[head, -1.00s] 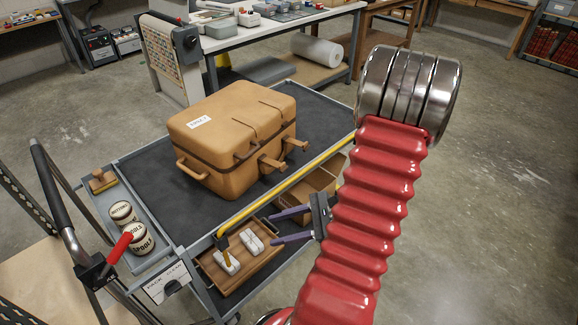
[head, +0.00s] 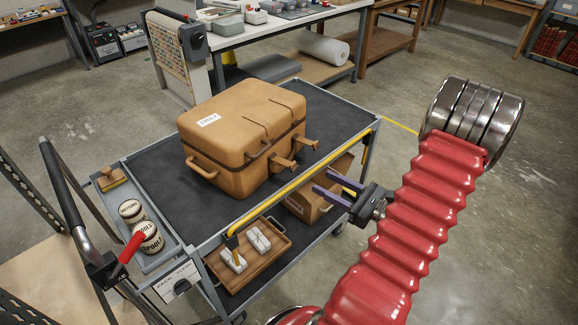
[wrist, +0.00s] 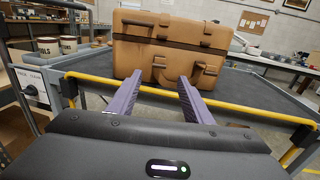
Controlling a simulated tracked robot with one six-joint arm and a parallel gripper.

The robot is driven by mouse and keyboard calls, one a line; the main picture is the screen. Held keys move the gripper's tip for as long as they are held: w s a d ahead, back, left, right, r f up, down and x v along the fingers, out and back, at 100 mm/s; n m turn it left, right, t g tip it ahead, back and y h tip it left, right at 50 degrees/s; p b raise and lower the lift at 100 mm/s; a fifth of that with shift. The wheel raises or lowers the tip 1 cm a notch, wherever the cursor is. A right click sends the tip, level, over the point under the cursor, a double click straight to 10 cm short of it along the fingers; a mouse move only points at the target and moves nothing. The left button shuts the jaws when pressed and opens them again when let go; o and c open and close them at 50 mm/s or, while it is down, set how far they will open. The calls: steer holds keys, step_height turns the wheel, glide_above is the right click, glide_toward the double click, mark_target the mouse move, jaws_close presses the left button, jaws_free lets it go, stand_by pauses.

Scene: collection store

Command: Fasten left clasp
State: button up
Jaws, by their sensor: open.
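A tan case (head: 235,135) with a paper label stands closed-looking on the cart's dark top. Two tan clasps stick out from its front: the left clasp (head: 283,163) and the right clasp (head: 309,143). In the wrist view the case (wrist: 150,55) is ahead, with the left clasp (wrist: 159,70) and right clasp (wrist: 205,69) low on its front. My gripper (head: 322,181) is open and empty, its two purple fingers pointing at the case from outside the yellow rail. In the wrist view its fingertips (wrist: 160,78) frame the left clasp but appear short of it.
The yellow rail (head: 300,185) runs along the cart edge between my gripper and the case. Below are a wooden tray (head: 262,262) with white blocks and a cardboard box (head: 303,207). Two labelled tins (head: 148,238) stand in the left side tray. Floor at right is clear.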

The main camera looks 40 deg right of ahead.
mark_target(294, 166)
steer(key=shift+w, duration=0.15)
steer(key=shift+w+a, duration=0.45)
steer(key=shift+w, duration=1.75)
steer(key=shift+w+a, duration=0.4)
steer(key=shift+w, duration=1.85)
steer(key=shift+w+a, duration=0.45)
steer(key=shift+w, duration=1.75)
steer(key=shift+c, duration=0.7)
jaws_close()
steer(key=shift+a, duration=0.25)
steer(key=shift+s+d, duration=0.1)
steer(key=shift+d, duration=0.25)
